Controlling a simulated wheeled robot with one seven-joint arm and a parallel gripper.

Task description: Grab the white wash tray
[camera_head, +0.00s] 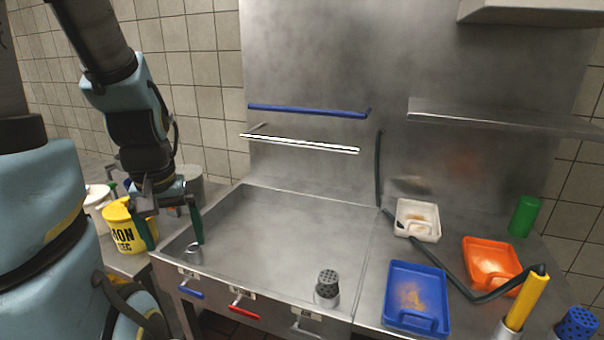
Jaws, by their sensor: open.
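The white wash tray (407,228) stands on the steel counter right of the sink basin, near the back wall. It is small and rectangular, with a brownish patch inside. My gripper (172,240) is at the left, over the left edge of the basin. Its two dark green fingers point down and stand apart, with nothing between them. The white tray is far to the right of my gripper, across the basin.
A blue tray (400,318) and an orange tray (490,244) lie near the white one. A dark hose (428,260) crosses the counter beside it. A yellow bucket (122,238) stands left of my gripper. The basin (285,230) is mostly clear.

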